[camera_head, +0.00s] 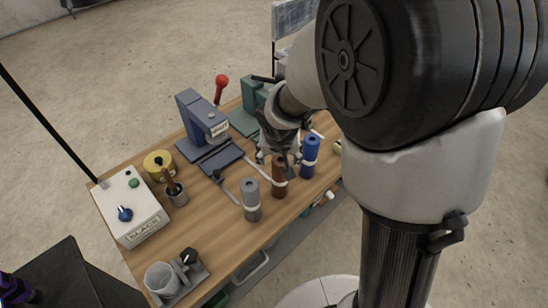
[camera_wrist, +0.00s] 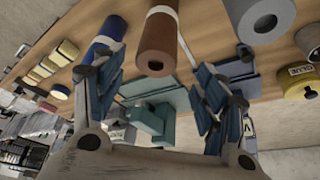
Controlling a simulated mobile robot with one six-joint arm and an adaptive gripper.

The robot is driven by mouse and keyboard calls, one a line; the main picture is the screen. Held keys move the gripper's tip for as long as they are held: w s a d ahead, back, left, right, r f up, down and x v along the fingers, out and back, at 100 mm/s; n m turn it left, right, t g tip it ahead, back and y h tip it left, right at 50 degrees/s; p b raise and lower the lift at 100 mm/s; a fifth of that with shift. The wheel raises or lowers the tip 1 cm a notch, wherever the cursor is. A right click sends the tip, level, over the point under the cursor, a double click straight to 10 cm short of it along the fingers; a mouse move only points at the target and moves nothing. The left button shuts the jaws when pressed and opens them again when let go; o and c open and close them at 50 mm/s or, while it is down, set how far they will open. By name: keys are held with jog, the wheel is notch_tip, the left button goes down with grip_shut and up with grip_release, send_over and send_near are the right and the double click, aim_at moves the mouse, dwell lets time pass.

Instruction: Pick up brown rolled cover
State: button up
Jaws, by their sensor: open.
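The brown rolled cover (camera_head: 279,178) stands upright on the wooden table, between a grey roll (camera_head: 251,199) and a blue roll (camera_head: 310,155). My gripper (camera_head: 277,160) is just above and behind the brown roll in the head view, and it partly overlaps the roll's top. In the wrist view the brown roll (camera_wrist: 157,38) shows beyond and between the spread fingers (camera_wrist: 158,98). The blue roll (camera_wrist: 108,38) is to its left there and the grey roll (camera_wrist: 258,18) to its right. The fingers are open with nothing between them.
A blue-grey press (camera_head: 205,125) and a green machine (camera_head: 250,105) stand behind the rolls. A white control box (camera_head: 130,207), a yellow tin (camera_head: 159,164) and a grey mug (camera_head: 162,280) are at the left. Bare table lies left of the grey roll.

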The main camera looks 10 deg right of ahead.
aim_at(280, 161)
jog(key=b+x, duration=0.1)
jog(key=x, duration=0.1)
jog(key=b+x, duration=0.1)
jog(key=x, duration=0.2)
jog(key=shift+d+f, duration=0.25)
jog(key=shift+f, duration=0.1)
jog(key=shift+s+r, duration=0.1)
jog(key=c, duration=1.5)
jog(key=shift+c, duration=0.2)
